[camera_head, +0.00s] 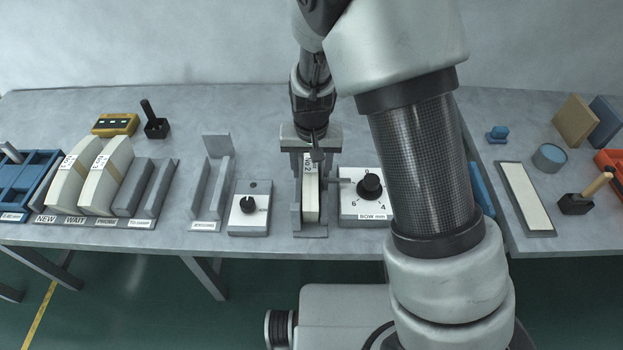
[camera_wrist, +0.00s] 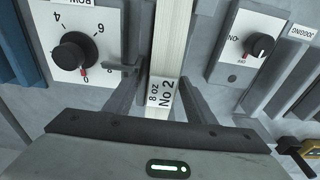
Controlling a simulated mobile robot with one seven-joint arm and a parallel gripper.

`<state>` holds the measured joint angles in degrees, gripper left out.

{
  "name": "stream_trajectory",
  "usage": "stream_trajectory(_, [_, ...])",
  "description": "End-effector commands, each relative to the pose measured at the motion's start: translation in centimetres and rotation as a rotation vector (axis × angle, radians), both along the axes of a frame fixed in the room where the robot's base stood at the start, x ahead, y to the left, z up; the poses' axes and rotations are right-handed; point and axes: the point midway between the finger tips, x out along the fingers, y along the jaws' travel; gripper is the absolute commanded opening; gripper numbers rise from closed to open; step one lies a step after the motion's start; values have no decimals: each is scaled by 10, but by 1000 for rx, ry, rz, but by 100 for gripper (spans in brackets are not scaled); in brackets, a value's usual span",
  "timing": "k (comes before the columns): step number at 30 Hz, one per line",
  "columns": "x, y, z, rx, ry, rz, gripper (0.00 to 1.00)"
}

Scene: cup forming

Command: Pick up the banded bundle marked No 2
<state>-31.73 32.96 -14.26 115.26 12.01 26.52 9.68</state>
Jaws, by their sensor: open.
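The banded bundle marked No 2 (camera_head: 310,190) stands upright on edge in a narrow grey holder (camera_head: 310,231) at the middle of the bench. In the wrist view the bundle (camera_wrist: 168,45) is a cream strip of stacked sheets, with a white band reading "8 oz No 2" around it. My gripper (camera_head: 311,160) is directly above the bundle, pointing down. In the wrist view its two fingers (camera_wrist: 158,95) are open, one on each side of the band. Whether the fingers touch the bundle cannot be told.
A dial box marked "BOW mm" (camera_head: 364,209) stands close on the right, its rod reaching toward the bundle. A smaller knob box (camera_head: 249,207) stands to the left. Two other cream bundles (camera_head: 72,184) (camera_head: 106,179) stand in a labelled rack (camera_head: 120,221) farther left.

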Motion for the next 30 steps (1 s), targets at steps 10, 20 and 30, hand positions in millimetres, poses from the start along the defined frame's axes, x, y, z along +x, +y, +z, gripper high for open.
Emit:
stream_trajectory(10, [0,0,0,0,0,0,0])
stream_trajectory(20, [1,0,3,1,-2,0,0])
stream_trajectory(30, [1,1,37,3,-6,0,0])
